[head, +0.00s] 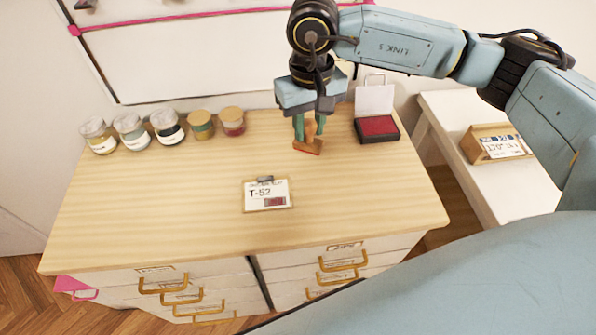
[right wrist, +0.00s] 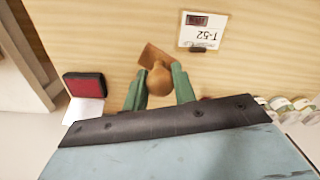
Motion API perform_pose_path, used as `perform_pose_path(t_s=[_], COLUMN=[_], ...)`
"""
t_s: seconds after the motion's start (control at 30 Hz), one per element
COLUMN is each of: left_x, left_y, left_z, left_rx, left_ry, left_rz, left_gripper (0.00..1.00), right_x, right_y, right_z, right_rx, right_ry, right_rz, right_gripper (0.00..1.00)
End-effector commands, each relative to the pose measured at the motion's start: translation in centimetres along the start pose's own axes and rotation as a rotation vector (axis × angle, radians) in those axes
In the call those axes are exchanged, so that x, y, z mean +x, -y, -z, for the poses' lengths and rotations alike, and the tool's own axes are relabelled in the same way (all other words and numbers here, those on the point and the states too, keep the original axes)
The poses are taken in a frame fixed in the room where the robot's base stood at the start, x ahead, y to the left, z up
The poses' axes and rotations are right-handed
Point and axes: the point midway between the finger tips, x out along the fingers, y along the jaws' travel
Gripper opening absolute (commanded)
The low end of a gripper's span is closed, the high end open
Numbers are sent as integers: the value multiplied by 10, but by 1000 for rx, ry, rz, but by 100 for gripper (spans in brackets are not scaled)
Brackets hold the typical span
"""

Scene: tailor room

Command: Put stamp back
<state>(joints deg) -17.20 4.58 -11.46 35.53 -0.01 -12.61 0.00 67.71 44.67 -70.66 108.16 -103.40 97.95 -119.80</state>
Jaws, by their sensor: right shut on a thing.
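A wooden stamp (head: 309,146) with an orange-brown base is between the green fingers of my right gripper (head: 308,128), which is shut on it. In the right wrist view the stamp's round knob (right wrist: 159,79) is between the fingertips of my right gripper (right wrist: 159,95). I cannot tell whether the base touches the tabletop. The open ink pad (head: 377,127), red in a black case with a raised white lid, stands to the right of the gripper. It also shows in the right wrist view (right wrist: 85,86). A small clipboard card (head: 266,194) marked T-52 bears a red stamped mark. My left gripper is not in view.
The wooden tabletop (head: 150,215) is clear at left and front. Several lidded jars (head: 163,129) stand along its back left. A white side table (head: 520,198) at right holds a wooden box with a printed card (head: 493,145). Drawers with brass handles are below the tabletop.

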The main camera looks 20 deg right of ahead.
Motion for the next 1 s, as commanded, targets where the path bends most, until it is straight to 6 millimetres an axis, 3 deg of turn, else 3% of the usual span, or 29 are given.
perform_pose_path(t_s=[0.17, 0.4, 0.6, 1.0], left_x=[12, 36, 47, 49], left_y=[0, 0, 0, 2], left_z=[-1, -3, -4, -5], left_rx=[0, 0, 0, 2], left_ry=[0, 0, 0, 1], left_rz=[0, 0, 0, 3], left_gripper=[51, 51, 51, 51], right_x=[5, 17, 24, 83], right_y=[-22, -89, -129, -138], right_z=[28, 80, 95, 98], right_rx=[128, 457, 631, 671], right_ry=[-20, -33, -16, -9], right_rz=[-1, 0, 2, 2], right_gripper=[0, 0, 0, 0])
